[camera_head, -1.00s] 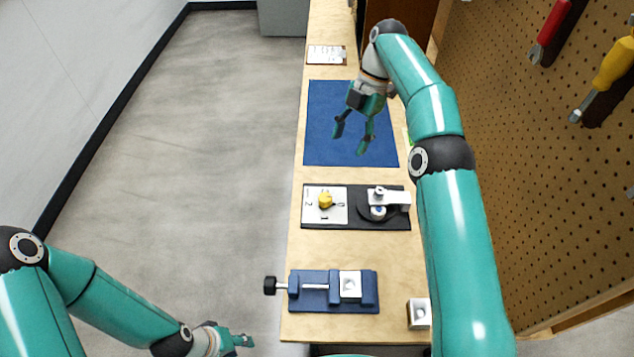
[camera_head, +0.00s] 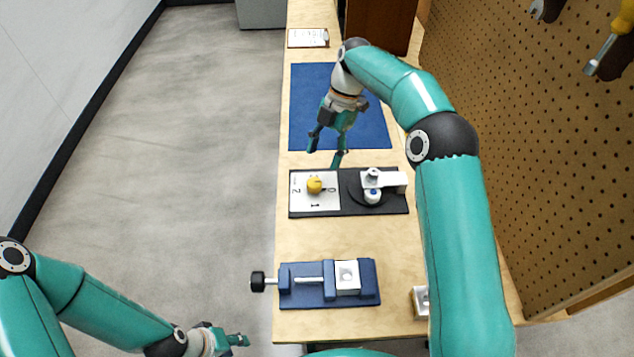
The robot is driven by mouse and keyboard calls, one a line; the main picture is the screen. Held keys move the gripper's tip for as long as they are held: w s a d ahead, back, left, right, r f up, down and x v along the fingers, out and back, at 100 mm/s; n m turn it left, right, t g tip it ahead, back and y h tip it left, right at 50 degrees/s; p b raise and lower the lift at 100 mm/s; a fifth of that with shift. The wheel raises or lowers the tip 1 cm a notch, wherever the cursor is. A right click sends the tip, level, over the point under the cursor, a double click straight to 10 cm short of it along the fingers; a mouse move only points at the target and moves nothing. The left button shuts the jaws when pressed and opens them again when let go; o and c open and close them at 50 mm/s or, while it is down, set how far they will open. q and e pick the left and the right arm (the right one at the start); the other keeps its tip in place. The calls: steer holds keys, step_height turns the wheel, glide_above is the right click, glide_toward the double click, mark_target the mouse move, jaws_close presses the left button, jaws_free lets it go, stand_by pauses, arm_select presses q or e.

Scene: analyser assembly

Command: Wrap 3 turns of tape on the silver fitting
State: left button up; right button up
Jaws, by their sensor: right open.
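A pale silver-white block with a round recess (camera_head: 347,277) sits in the jaws of a blue vise (camera_head: 300,298) near the front of the bench. I cannot tell whether it is the silver fitting. A second pale block (camera_head: 420,301) is partly hidden behind my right arm. A white device with a small round part (camera_head: 384,182) stands on a black plate (camera_head: 345,207); I cannot make out a tape roll. My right gripper (camera_head: 325,154) is open and empty, above the bench near the back edge of the black plate. My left gripper (camera_head: 239,340) is low, left of the bench; its finger opening is unclear.
A yellow knob (camera_head: 314,184) sits on a white numbered card (camera_head: 302,204) on the black plate. A blue mat (camera_head: 304,95) lies behind it, with a clipboard (camera_head: 307,38) farther back. A pegboard with tools (camera_head: 530,130) walls the right side. Bare bench lies between plate and vise.

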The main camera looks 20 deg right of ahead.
mark_target(315, 181)
steer(key=x, duration=0.8)
steer(key=shift+f, duration=0.1)
